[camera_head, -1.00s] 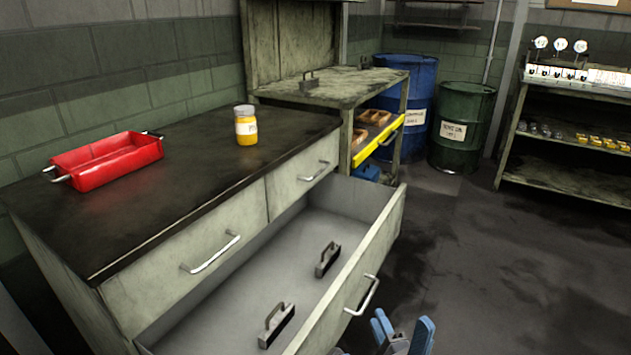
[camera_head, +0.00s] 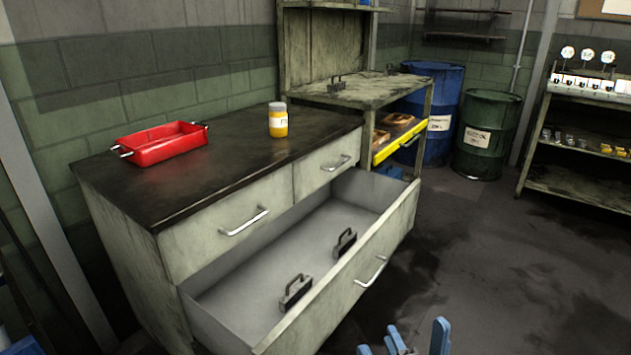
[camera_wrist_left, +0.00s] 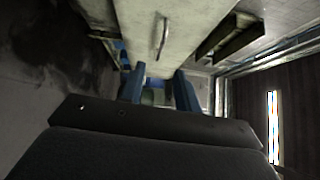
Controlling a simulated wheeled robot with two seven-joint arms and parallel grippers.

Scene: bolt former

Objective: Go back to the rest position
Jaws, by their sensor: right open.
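The drawer juts into the room and holds two dark handled blocks (camera_head: 295,292) (camera_head: 344,242). A red tray (camera_head: 165,146) and a yellow jar (camera_head: 278,122) stand on the cabinet top (camera_head: 215,165). Blue (camera_head: 436,110) and green (camera_head: 487,135) barrels stand behind. Floor at right is clear.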

